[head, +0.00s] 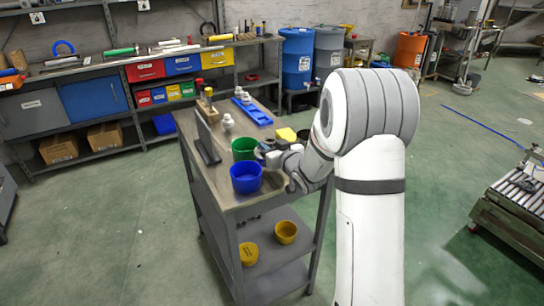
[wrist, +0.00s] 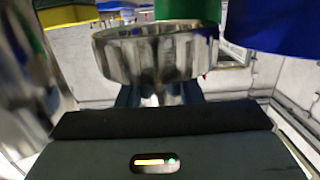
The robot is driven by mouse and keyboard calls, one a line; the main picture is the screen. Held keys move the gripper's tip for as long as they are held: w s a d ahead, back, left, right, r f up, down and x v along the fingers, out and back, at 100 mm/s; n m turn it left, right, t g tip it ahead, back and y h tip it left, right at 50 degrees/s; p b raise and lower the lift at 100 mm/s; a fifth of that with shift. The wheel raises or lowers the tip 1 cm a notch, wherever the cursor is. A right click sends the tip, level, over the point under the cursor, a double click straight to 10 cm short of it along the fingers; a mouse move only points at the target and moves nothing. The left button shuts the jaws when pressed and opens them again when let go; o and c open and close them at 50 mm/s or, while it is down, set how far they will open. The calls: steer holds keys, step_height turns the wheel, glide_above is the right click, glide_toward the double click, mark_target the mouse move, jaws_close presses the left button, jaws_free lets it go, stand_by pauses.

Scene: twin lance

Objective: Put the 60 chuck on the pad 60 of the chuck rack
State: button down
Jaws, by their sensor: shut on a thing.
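My gripper (head: 267,153) is over the cart top, beside the green bucket and behind the blue bucket. It is shut on a shiny metal ring-shaped piece (wrist: 150,58), which looks like a chuck; no 60 marking is readable.
A green bucket (head: 243,148) and a blue bucket (head: 246,178) stand close to my gripper. A dark upright plate (head: 207,142) stands at the cart's left edge. Bare cart top shows between the buckets and the rack.

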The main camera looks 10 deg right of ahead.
steer(key=shift+d+f, duration=0.15)
steer(key=shift+f, duration=1.85)
steer(key=shift+f, duration=0.15)
steer(key=c, duration=1)
jaws_free()
